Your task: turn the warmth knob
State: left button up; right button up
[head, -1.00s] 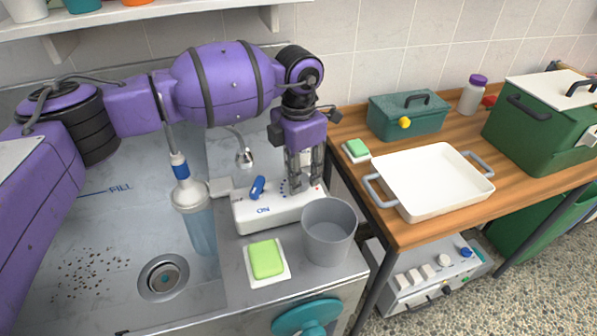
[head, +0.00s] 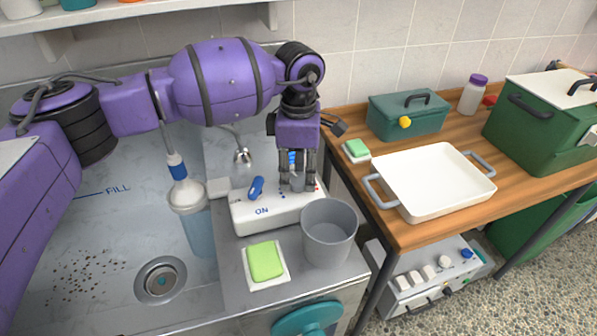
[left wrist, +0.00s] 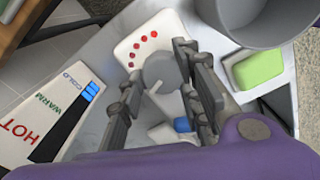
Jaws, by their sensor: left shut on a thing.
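A white control box (head: 280,212) marked ON stands on the steel counter, with a blue lever (head: 256,188) on its left part. My left gripper (head: 297,186) points down over its right part. An arc of red dots (left wrist: 146,42) lies beside the knob on the box. In the head view the fingers largely hide the knob. My right gripper is not in view.
A COLD-WARM-HOT gauge (left wrist: 45,120) shows several blue bars near COLD. A grey cup (head: 328,232) and a green sponge (head: 266,261) stand close in front of the box. A clear cylinder (head: 198,225) is at left over the sink. A white tray (head: 430,180) rests on the wooden table.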

aim_at(298, 175)
pick_arm(q)
jog(key=shift+w+r, duration=0.2)
jog(key=shift+w, duration=0.05)
jog(key=o, duration=0.8)
jog(key=shift+o, duration=1.1)
jog(key=shift+f, duration=0.15)
notch_tip(298, 175, up, 12)
